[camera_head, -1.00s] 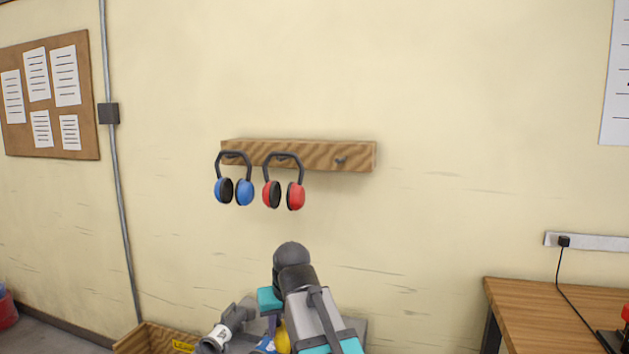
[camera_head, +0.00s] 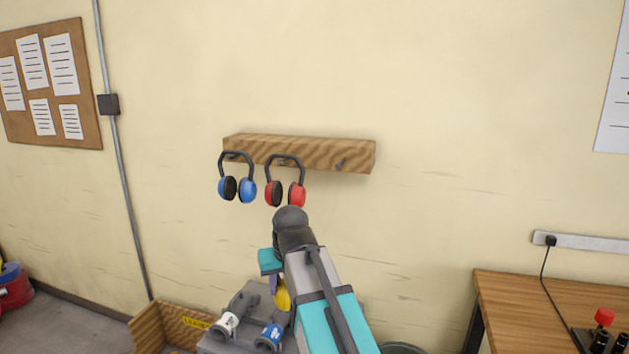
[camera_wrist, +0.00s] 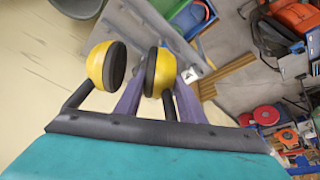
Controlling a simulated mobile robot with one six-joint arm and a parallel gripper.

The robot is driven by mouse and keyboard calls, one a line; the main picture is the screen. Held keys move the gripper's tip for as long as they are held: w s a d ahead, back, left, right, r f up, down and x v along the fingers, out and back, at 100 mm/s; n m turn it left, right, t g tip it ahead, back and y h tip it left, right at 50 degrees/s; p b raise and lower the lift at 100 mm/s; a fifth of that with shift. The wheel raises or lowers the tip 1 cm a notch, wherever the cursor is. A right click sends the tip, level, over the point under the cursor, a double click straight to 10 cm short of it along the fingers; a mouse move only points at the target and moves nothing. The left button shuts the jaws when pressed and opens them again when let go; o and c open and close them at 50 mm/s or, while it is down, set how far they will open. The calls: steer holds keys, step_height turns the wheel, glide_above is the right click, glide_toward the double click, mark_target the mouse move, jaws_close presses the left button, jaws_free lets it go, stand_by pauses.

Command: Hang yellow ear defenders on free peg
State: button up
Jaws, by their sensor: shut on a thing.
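The yellow ear defenders (camera_wrist: 104,66) hang in my gripper. In the wrist view, both yellow cups with black pads show beside the purple fingers (camera_wrist: 158,92), which are shut on them; the grip on the band is partly hidden. In the head view, a yellow cup (camera_head: 283,296) shows below my gripper (camera_head: 273,284), much of it behind my arm. The wooden peg rail (camera_head: 310,150) is on the wall above. Its right peg (camera_head: 340,164) is bare. Blue ear defenders (camera_head: 237,188) hang on the left peg and red ones (camera_head: 285,193) on the middle peg.
Below my gripper stands a grey stand (camera_head: 242,303) with white and blue cylindrical items. A wooden crate (camera_head: 148,328) is left of it. A wooden table (camera_head: 540,300) is at the right. The wall around the bare peg is clear.

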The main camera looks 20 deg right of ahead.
steer(key=shift+w+r+p, duration=0.15)
steer(key=shift+r+p, duration=1.6)
steer(key=shift+w+r+p, duration=0.1)
steer(key=shift+r+p, duration=1.6)
steer(key=shift+p, duration=0.05)
steer(key=shift+a, duration=0.1)
